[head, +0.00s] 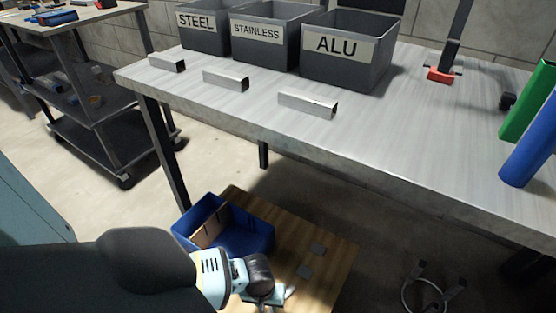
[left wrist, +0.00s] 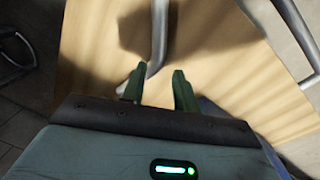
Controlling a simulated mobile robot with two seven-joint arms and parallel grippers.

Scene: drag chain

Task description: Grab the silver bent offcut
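The silver bent offcut (left wrist: 159,35) shows in the left wrist view above the wooden top, running down from the upper edge to a bend near my left gripper (left wrist: 158,82). The two green fingers stand apart, and the bent end of the offcut lies beside the left finger, partly hidden behind it. I cannot tell whether they touch. In the head view my left gripper (head: 263,297) is low at the bottom edge, with a small bright bit of the offcut (head: 290,291) beside it. My right gripper is not in view.
A blue bin (head: 250,236) with a brown divider stands on the wooden top (head: 335,250), near small grey plates (head: 305,271). The grey workbench (head: 400,130) above holds bins marked STEEL, STAINLESS and ALU (head: 345,74), and metal bars (head: 308,104). A cart (head: 110,130) stands left.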

